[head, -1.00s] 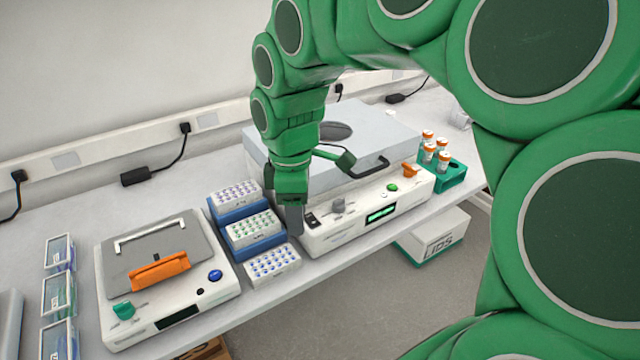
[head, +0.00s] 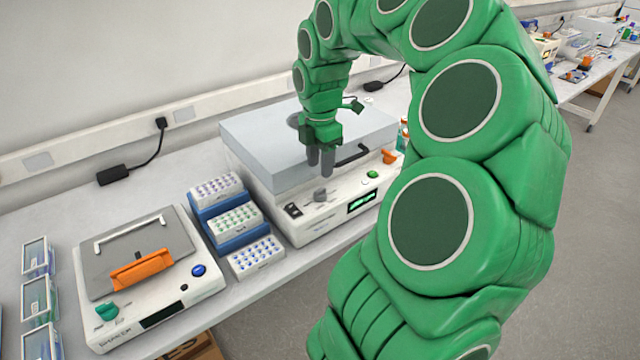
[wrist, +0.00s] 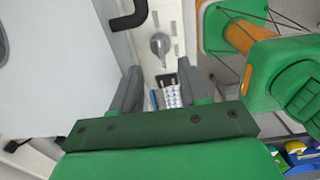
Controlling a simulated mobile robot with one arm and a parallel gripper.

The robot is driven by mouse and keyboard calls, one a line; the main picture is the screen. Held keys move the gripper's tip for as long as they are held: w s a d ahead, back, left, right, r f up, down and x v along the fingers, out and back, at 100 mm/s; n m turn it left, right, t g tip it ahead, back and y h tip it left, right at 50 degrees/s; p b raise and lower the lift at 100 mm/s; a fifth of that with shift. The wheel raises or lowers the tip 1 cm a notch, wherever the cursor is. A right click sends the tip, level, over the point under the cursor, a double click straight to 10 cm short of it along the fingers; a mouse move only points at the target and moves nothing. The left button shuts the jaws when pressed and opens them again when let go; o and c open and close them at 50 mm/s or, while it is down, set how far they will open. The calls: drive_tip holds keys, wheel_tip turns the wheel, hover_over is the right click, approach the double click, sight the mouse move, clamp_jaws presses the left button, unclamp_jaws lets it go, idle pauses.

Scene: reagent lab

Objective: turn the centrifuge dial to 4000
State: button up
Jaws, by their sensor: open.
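The centrifuge (head: 258,178) is a white box with a grey lid and a black handle. Its front panel carries a grey dial (head: 321,196), left of a lit green display (head: 361,201). The display's digits are too small to read. My gripper (head: 320,162) is open and empty, above and just behind the dial in the head view. In the wrist view the dial (wrist: 160,45) shows beyond the two fingertips (wrist: 158,74), roughly in line with the gap between them. The fingers look apart from the dial.
A black switch (head: 293,210), a green button (head: 372,174) and an orange knob (head: 389,156) share the panel. A blue stepped rack (head: 208,228) of vials stands close on the left, and a shaker (head: 190,255) beyond it. Open floor lies in front.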

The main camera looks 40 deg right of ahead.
sight(320, 189)
wheel_tip(320, 189, down, 7)
idle(0.4)
drive_tip(key=c, duration=0.8)
drive_tip(key=shift+o, duration=0.2)
